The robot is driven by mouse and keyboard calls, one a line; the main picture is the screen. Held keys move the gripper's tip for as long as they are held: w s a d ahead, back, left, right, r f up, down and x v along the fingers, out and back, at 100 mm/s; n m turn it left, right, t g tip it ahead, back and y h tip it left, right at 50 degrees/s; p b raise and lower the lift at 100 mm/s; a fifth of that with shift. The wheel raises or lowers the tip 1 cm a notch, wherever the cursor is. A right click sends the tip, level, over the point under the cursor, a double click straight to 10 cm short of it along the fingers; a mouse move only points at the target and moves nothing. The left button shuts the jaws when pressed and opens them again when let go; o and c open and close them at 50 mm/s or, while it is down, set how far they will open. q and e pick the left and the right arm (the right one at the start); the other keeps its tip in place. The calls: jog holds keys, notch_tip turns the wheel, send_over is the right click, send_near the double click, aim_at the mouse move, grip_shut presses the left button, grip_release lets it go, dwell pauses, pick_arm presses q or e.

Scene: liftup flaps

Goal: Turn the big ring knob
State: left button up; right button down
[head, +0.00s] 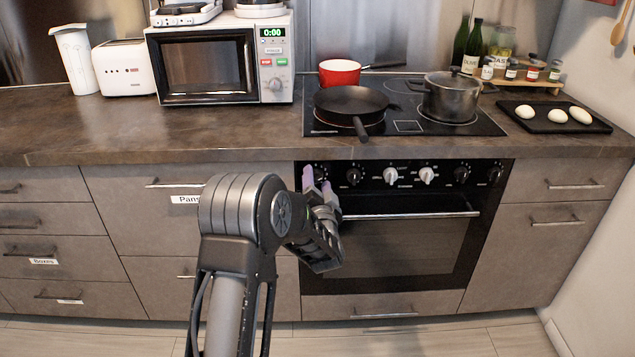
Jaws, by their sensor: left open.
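A row of oven knobs runs along the black panel under the counter's front edge. Two are white, a left white knob (390,175) and a right white knob (427,175). The others are black, such as the black knob (354,176) left of the white ones. I cannot tell which one is the big ring knob, as the labels are too small to read. My left gripper (318,182) is open, with its lilac fingertips at the panel's left end, partly covering the leftmost knob. I cannot tell whether they touch it. My right gripper is not in view.
The oven door handle (411,215) sticks out below the panel, close to my left gripper. The counter edge (200,155) lies just above. A black pan (350,103), a red pot (340,73) and a grey pot (450,96) stand on the hob.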

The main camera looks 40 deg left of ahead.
pick_arm(q)
jog(key=v, duration=0.8)
dwell(0.5)
